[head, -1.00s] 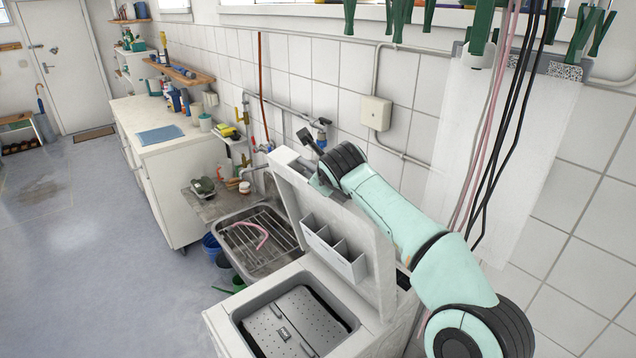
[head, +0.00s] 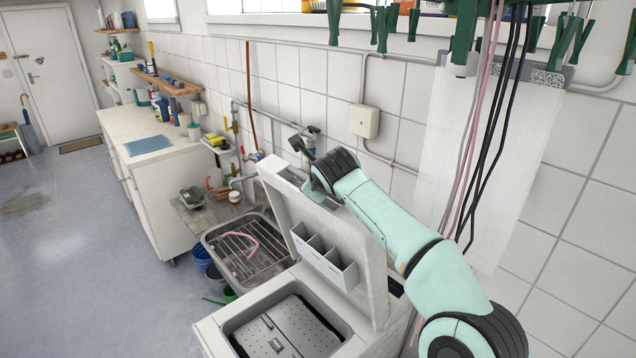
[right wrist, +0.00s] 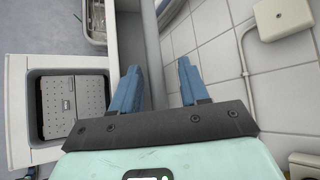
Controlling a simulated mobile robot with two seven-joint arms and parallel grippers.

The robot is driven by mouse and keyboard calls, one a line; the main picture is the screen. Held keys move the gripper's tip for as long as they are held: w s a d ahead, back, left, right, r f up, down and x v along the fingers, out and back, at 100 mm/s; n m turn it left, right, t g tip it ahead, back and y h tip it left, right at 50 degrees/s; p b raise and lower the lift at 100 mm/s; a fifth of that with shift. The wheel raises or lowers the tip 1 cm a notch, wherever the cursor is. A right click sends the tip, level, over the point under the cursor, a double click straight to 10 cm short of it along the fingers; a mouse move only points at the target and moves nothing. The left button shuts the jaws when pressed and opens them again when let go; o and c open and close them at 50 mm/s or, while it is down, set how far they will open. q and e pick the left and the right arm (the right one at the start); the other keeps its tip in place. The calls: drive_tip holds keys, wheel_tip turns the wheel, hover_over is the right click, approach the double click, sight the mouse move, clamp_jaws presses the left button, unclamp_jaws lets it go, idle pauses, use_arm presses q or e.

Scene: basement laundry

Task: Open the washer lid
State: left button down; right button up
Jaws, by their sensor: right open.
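The washer (head: 210,340) stands at the bottom of the head view, with its tub opening (head: 280,335) uncovered. Its white lid (head: 345,225) stands raised, close to upright, with a grey divided tray on its inner face. My right arm reaches in from the right, behind the lid, with its wrist at the lid's top edge. My right gripper (right wrist: 158,64) is open, its two blue fingers apart. In the right wrist view the lid (right wrist: 131,40) runs up beside the left finger; I cannot tell whether they touch. My left gripper is out of view.
A metal sink (head: 245,250) with a rack and pink hose stands beside the washer. A white counter (head: 150,165) lies beyond it. A tiled wall with a junction box (head: 364,121) and hanging cables is close behind my right arm. The floor at left is clear.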

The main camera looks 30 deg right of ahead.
drive_tip(key=v, duration=1.2)
drive_tip(key=shift+s+b, duration=0.25)
drive_tip(key=shift+b, duration=0.05)
